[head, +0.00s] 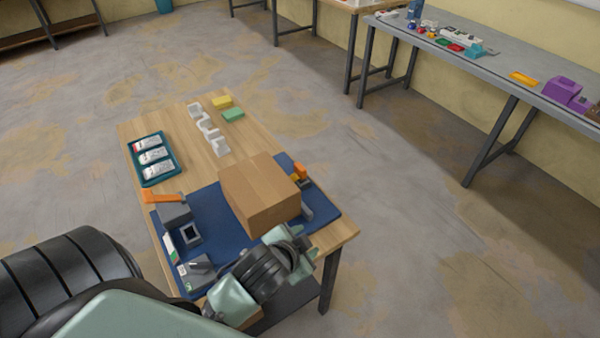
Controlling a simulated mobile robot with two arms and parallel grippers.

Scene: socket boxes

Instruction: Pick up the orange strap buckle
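Two orange things show on the wooden table in the head view. One orange piece (299,171) sits just behind the right side of a cardboard box (260,197), which partly hides it. I cannot tell for sure which is the strap buckle. My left arm comes in from the lower left, and its gripper (292,247) is at the mat's front right, close to the box. Its fingers are not clear. My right gripper is not in view.
A teal tray (149,180) with white packets, white holders (206,128), and yellow (222,102) and green (232,115) blocks lie toward the back. A grey block with a square opening (190,234) sits front left. A long grey bench (500,72) stands at right.

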